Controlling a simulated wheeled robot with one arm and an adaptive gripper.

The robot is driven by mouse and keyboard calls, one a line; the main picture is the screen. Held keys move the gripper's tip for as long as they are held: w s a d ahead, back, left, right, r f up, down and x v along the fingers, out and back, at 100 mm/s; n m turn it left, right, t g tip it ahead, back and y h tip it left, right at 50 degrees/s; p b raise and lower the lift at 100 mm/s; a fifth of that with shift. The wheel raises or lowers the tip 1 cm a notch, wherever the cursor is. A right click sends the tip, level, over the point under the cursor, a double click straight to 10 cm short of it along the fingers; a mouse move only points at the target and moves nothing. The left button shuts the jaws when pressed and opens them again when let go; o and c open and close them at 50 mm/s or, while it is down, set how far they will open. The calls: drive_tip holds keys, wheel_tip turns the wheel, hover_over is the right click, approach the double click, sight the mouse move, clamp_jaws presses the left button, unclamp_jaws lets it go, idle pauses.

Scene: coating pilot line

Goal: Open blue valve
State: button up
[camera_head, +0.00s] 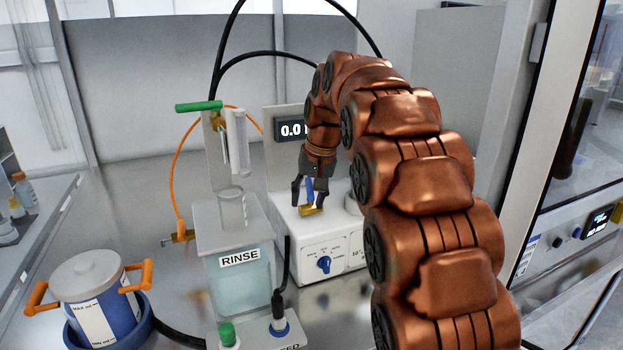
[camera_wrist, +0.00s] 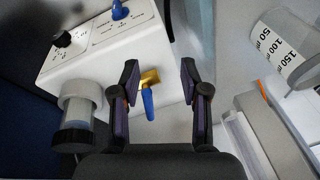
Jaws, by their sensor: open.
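The blue valve (camera_head: 309,190) has a blue lever on a brass body and sits at the top of a white box. In the wrist view its blue lever (camera_wrist: 148,104) points toward the palm, with the brass body beyond it. My gripper (camera_head: 308,203) reaches down over the valve, one finger on each side. In the wrist view my gripper (camera_wrist: 160,75) is open, and the lever lies between the fingers, nearer the left one. A gap shows on both sides of the lever. I cannot tell how deep the lever sits between the fingers.
The white box (camera_head: 330,243) carries a blue knob (camera_head: 324,264) and a display (camera_head: 291,129) stands behind. Left of it are a RINSE tank (camera_head: 238,283), a green-handled valve (camera_head: 199,106) and a pot with orange handles (camera_head: 97,290). A graduated beaker (camera_wrist: 285,45) is right in the wrist view.

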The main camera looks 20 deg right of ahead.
drive_tip(key=t, duration=0.2)
approach(310, 181)
drive_tip(key=s+a+f, duration=0.1)
drive_tip(key=shift+m, duration=0.3)
drive_tip(key=shift+w+d+p+x, duration=0.15)
drive_tip(key=shift+p+x, duration=0.25)
drive_tip(key=shift+x, duration=0.95)
drive_tip(key=shift+w+d+p+x, duration=0.15)
drive_tip(key=shift+p+x, duration=0.25)
drive_tip(key=shift+x, duration=0.95)
drive_tip(key=shift+w+d+p+x, duration=0.15)
drive_tip(key=shift+p+x, duration=0.25)
drive_tip(key=shift+x, duration=0.95)
drive_tip(key=shift+a+r, duration=0.1)
drive_tip(key=shift+r, duration=0.1)
clamp_jaws()
